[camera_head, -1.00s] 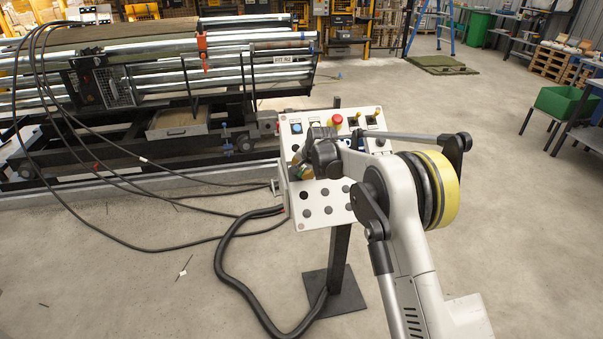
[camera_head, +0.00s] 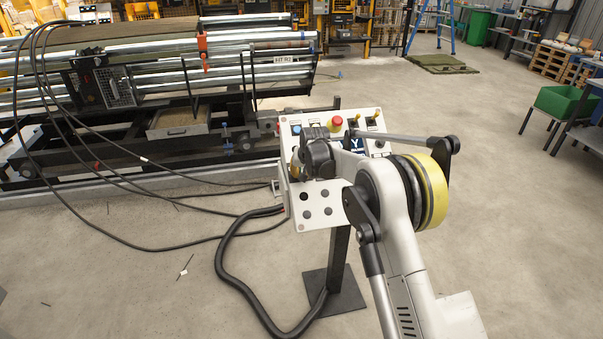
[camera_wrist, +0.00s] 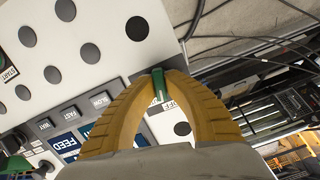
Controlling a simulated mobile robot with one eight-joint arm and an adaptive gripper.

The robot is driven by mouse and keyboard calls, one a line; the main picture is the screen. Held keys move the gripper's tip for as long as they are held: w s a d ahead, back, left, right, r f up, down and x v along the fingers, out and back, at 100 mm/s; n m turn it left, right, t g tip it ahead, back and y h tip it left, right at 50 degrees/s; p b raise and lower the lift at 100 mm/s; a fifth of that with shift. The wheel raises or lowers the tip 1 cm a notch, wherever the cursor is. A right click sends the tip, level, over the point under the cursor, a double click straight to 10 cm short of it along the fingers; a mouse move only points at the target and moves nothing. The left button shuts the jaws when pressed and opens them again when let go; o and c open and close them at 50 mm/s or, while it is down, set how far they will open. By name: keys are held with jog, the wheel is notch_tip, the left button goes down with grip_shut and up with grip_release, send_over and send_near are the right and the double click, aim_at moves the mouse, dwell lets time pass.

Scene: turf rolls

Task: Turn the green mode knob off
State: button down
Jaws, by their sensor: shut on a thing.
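The green mode knob (camera_wrist: 159,84) shows between my fingertips in the wrist view, its bar close to upright in the picture. A partly covered label, which seems to read OFF, is just beside it. My gripper (camera_wrist: 160,78) has two tan, ribbed fingers shut on the knob, one on each side. The knob sits on the white control panel (camera_wrist: 95,15). In the head view the panel (camera_head: 318,218) stands on a dark post, and my wrist covers its left middle part. The knob cannot be made out there.
A red stop button (camera_head: 336,122) and small levers sit along the panel's top. Blank dark plugs fill its lower part. Thick black cables (camera_head: 225,270) run from its left side across the floor. A roller machine (camera_head: 150,75) stands behind.

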jog(key=shift+n, duration=1.1)
jog(key=c, duration=1.5)
grip_release()
jog(key=shift+o, duration=0.2)
jog(key=v, duration=1.2)
jog(key=shift+a, duration=0.25)
